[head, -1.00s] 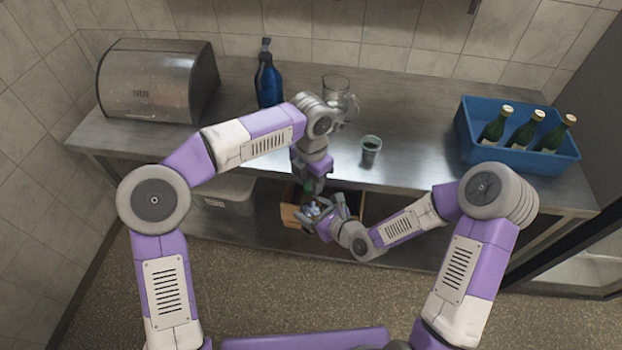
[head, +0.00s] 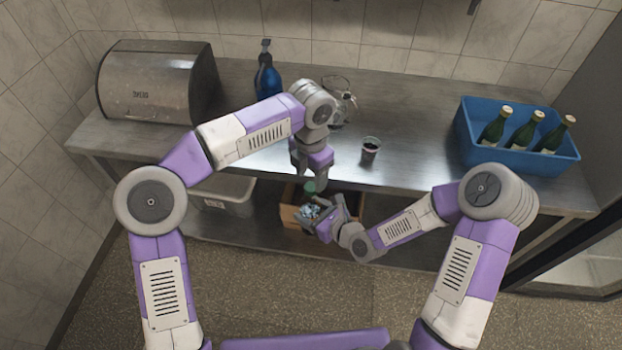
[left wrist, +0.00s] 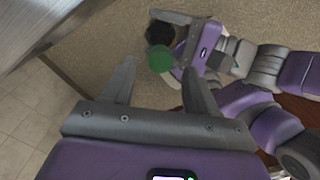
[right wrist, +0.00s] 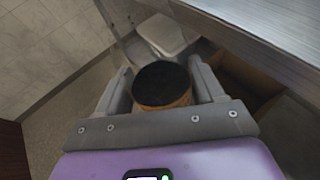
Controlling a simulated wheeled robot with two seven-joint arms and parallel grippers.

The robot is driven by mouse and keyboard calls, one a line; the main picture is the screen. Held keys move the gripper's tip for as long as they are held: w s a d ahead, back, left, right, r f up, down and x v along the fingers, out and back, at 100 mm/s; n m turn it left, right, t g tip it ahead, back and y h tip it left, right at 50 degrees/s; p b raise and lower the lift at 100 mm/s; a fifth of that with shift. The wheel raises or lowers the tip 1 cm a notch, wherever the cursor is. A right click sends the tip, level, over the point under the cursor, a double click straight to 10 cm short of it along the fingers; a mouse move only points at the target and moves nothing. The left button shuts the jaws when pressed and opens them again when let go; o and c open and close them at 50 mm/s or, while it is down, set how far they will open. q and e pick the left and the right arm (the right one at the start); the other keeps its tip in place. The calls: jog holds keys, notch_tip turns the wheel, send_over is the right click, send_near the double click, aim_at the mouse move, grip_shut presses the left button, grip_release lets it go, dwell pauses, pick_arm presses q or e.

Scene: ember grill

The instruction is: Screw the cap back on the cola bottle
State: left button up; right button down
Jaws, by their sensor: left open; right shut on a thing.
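My right gripper (head: 326,214) is shut on the cola bottle (head: 311,211), holding it in front of the shelf below the counter. In the right wrist view the bottle (right wrist: 165,92) sits between the jaws, with a dark round end and an orange-brown side. The green cap (head: 309,187) shows at the bottle's upper end; I cannot tell how tightly it sits. My left gripper (head: 318,178) is open just above it. In the left wrist view the cap (left wrist: 160,60) lies between the open fingertips, apart from them, with the dark bottle body (left wrist: 159,33) behind.
A wooden crate (head: 290,217) stands on the lower shelf close behind the right gripper, with a pale bin (head: 228,196) left of it. On the counter are a small cup (head: 370,150), a glass jug (head: 339,98), a blue spray bottle (head: 268,80) and a blue bin (head: 465,131) with green bottles.

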pick_arm(q)
jog(key=shift+r, duration=0.85)
jog(key=shift+c, duration=0.4)
